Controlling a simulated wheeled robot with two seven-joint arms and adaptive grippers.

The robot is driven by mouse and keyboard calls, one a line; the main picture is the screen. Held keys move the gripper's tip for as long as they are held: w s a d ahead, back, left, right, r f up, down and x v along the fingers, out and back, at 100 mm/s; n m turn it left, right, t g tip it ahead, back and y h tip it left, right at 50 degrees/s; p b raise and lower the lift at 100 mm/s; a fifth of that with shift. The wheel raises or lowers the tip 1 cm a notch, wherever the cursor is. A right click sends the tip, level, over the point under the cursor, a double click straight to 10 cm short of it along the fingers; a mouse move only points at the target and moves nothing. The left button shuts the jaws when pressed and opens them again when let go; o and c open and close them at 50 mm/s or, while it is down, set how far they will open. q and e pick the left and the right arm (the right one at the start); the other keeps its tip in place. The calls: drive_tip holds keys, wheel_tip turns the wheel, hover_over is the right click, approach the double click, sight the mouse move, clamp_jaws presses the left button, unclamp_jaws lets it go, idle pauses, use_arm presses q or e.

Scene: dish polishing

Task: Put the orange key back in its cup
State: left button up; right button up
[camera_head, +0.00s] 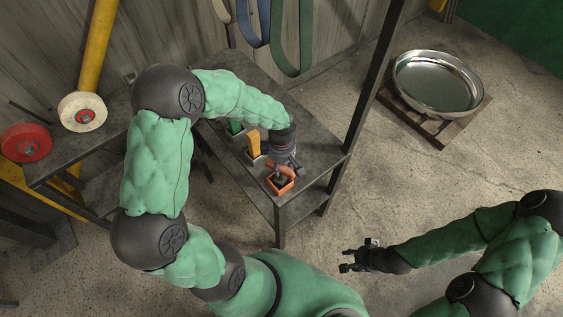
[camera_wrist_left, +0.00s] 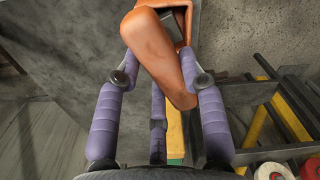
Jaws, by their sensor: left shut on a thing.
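The orange cup (camera_head: 287,187) is a small square box near the front corner of the grey metal table. My left gripper (camera_head: 284,168) is right above it, shut on the orange key. In the left wrist view the key (camera_wrist_left: 156,58) is a thick orange bar between the purple fingers of my left gripper (camera_wrist_left: 161,75). A grey block and a thinner orange edge show behind it. I cannot tell how far the key is inside the cup. My right gripper (camera_head: 359,256) is open and empty over the floor at the lower right.
A yellow piece (camera_head: 254,145) and a green piece (camera_head: 235,128) stand on the same table, behind the orange cup. A dark post rises at the table's right corner. A shiny round dish (camera_head: 437,83) lies on a wooden pallet at the right. Polishing wheels (camera_head: 82,112) are at the left.

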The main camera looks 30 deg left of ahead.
use_arm(q)
drive_tip(key=shift+f+b, duration=0.4)
drive_tip(key=shift+b, duration=0.05)
idle(0.5)
drive_tip(key=o, duration=1.3)
drive_tip(key=shift+o, duration=0.2)
drive_tip(key=shift+r, duration=0.1)
wheel_tip(320, 180, up, 12)
wheel_tip(320, 180, up, 7)
drive_tip(key=p, duration=0.5)
idle(0.4)
